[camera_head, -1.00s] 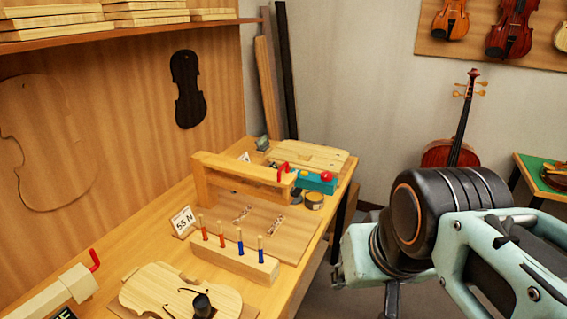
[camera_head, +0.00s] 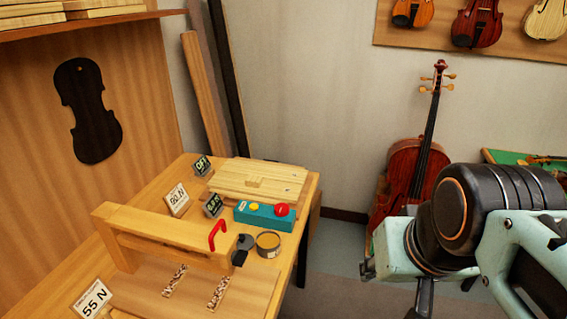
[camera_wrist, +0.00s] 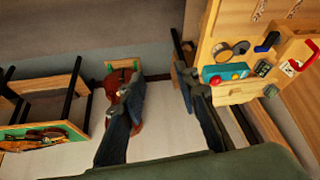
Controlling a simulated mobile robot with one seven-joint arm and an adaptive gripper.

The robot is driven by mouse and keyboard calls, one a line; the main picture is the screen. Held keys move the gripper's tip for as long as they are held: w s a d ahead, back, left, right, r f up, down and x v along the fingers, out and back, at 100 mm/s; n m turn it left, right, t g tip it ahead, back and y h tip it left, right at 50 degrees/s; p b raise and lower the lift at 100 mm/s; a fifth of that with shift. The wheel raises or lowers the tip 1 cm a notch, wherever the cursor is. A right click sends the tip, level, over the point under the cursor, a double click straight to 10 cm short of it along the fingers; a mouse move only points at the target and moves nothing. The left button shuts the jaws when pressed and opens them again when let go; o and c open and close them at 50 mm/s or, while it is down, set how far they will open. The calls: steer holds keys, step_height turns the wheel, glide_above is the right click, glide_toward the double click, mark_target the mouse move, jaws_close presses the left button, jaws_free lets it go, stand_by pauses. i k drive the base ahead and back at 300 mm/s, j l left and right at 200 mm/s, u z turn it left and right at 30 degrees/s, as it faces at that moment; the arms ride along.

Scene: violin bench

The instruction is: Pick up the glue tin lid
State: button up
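The glue tin lid looks to be the dark grey disc (camera_head: 244,242) flat on the bench, just left of the open round tin (camera_head: 268,244) with tan contents. In the wrist view the grey disc (camera_wrist: 241,47) lies beside the tin (camera_wrist: 222,56) at the upper right. My gripper (camera_wrist: 160,78) is open, with its two fingers apart and nothing between them. It points over the floor beyond the bench edge, away from the lid.
A teal box (camera_head: 264,216) with red and yellow buttons stands behind the tin. A wooden beam fixture (camera_head: 165,238) with a red handle (camera_head: 217,235) is left of the lid. A black object (camera_head: 239,258) lies close before the lid. A cello (camera_head: 415,165) stands at right.

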mark_target(246, 242)
steer(key=i+l+u, duration=0.1)
steer(key=i+u, duration=0.15)
steer(key=i, duration=0.25)
steer(key=i+l+u, duration=0.3)
steer(key=i, duration=0.2)
steer(key=i+u, duration=0.25)
steer(key=i+l+u, duration=0.1)
steer(key=u, duration=0.2)
steer(key=i+l+z, duration=0.15)
steer(key=k, duration=0.05)
